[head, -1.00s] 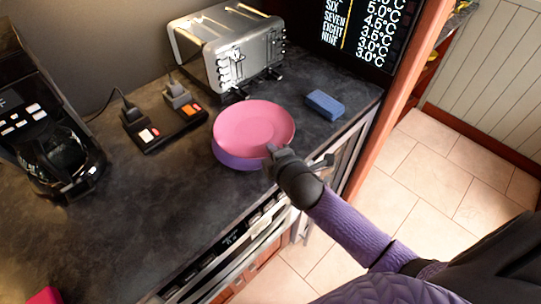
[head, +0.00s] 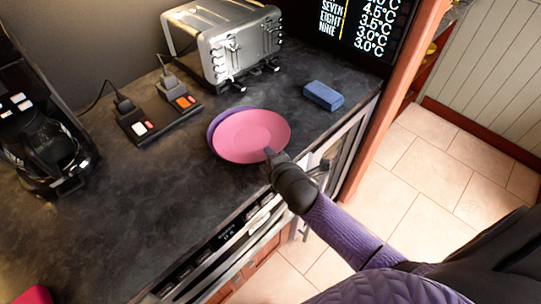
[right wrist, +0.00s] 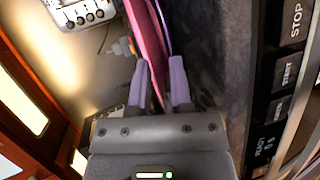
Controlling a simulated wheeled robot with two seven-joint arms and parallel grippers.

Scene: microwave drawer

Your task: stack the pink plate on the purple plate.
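The pink plate (head: 252,135) is over the purple plate (head: 214,122) on the dark counter in the head view. It is offset toward the counter's front edge, and a purple crescent shows at its upper left. Whether the two plates touch is hard to tell. My right gripper (head: 271,156) is at the pink plate's front rim. In the right wrist view, the fingers of my right gripper (right wrist: 159,82) are on either side of the pink plate's (right wrist: 149,42) rim, shut on it. The purple plate (right wrist: 163,14) shows as a thin edge beside it. My left gripper is not in view.
A toaster (head: 228,45) stands behind the plates. A blue sponge-like block (head: 323,96) lies to the right, a power strip (head: 158,118) to the left. A coffee maker (head: 40,145) is at far left. The counter's front edge is close to the plates.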

